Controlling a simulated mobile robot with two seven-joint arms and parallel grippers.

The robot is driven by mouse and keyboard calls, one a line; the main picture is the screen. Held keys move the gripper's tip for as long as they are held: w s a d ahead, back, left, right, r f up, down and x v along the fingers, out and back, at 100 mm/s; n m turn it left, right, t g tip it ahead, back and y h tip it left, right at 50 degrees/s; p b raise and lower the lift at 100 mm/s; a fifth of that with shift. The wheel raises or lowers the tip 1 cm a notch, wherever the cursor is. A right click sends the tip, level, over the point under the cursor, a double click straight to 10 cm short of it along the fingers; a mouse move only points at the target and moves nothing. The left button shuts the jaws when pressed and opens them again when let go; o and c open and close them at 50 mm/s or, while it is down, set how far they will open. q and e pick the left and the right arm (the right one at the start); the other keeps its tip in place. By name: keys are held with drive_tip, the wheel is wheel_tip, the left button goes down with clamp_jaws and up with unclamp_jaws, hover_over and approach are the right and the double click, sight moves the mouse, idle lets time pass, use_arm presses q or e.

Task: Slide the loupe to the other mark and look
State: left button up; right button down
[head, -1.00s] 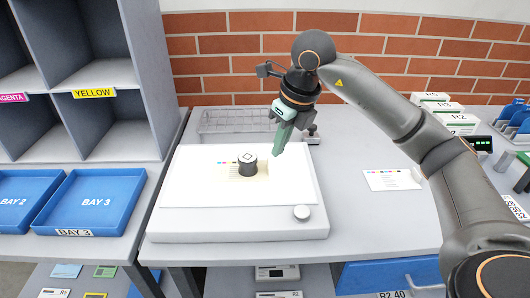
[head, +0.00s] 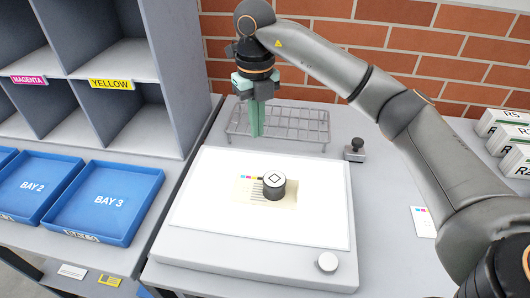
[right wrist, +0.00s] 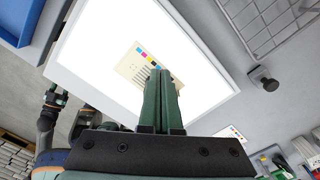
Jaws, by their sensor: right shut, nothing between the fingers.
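The loupe (head: 274,186) is a short dark cylinder with a white top bearing a black diamond outline. It stands upright on a cream printed card (head: 247,190) on the white light table (head: 200,245). The card has colour patches and dark bars. My right gripper (head: 258,134) is shut and empty, with green fingers pointing down, behind the loupe and apart from it. In the right wrist view the card (right wrist: 133,72) shows a small faint round mark, and the fingers (right wrist: 163,76) hide the loupe.
A wire basket (head: 300,128) stands behind the light table. A small dark-knobbed item (head: 355,150) stands to its right. A round knob (head: 327,262) is on the light table's front right. Blue trays (head: 105,200) and grey shelves (head: 125,60) are at left.

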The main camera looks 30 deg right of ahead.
sight(270, 172)
wheel_tip(270, 172, down, 9)
drive_tip(key=shift+s+p, duration=0.1)
drive_tip(key=shift+p, duration=0.3)
drive_tip(key=shift+s+f+p, duration=0.2)
drive_tip(key=shift+s+p, duration=0.05)
drive_tip(key=shift+s, duration=0.35)
drive_tip(key=shift+s+f+p, duration=0.2)
drive_tip(key=shift+s, duration=0.4)
use_arm(q)
drive_tip(key=shift+a+r, duration=0.1)
drive_tip(key=shift+r, duration=0.9)
use_arm(e)
drive_tip(key=shift+s, duration=0.75)
use_arm(q)
drive_tip(key=shift+s, duration=0.1)
use_arm(e)
drive_tip(key=shift+s+f, duration=0.1)
drive_tip(key=shift+s, duration=0.9)
use_arm(q)
drive_tip(key=shift+s+f, duration=0.3)
drive_tip(key=shift+s, duration=0.45)
use_arm(e)
drive_tip(key=shift+w+d, duration=0.1)
drive_tip(key=shift+w, duration=0.1)
